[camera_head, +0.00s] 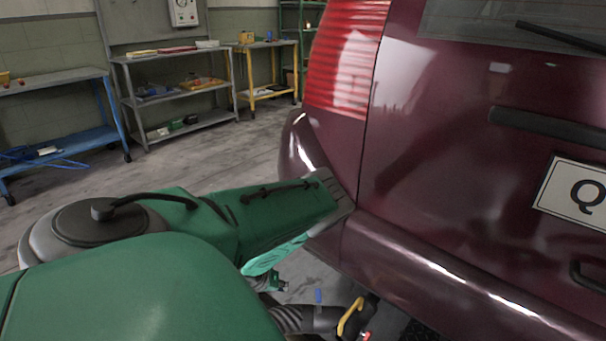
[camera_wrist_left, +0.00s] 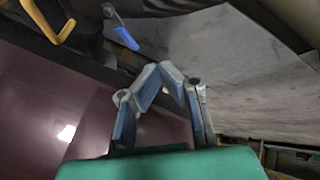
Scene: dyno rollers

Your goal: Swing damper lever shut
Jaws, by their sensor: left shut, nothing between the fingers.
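A dark ribbed exhaust hose nozzle (camera_head: 322,319) is low behind the maroon car's rear bumper. It carries a yellow handle (camera_head: 350,318) and a small blue-tipped lever (camera_head: 318,296) that stands up from it. In the left wrist view the blue lever (camera_wrist_left: 121,32) and the yellow handle (camera_wrist_left: 52,22) show at the upper left. My left gripper (camera_wrist_left: 168,72) is shut and empty, its tips together, apart from the lever and to the lower right of it in that view. In the head view my green left forearm hides most of that gripper. My right gripper is not in view.
The maroon car's bumper (camera_head: 430,270) and rear body fill the right side, close to my left arm. Grey shelves (camera_head: 180,95), a blue bench (camera_head: 75,138) and a yellow-legged table (camera_head: 268,94) stand along the back wall. The floor (camera_head: 215,160) between is clear.

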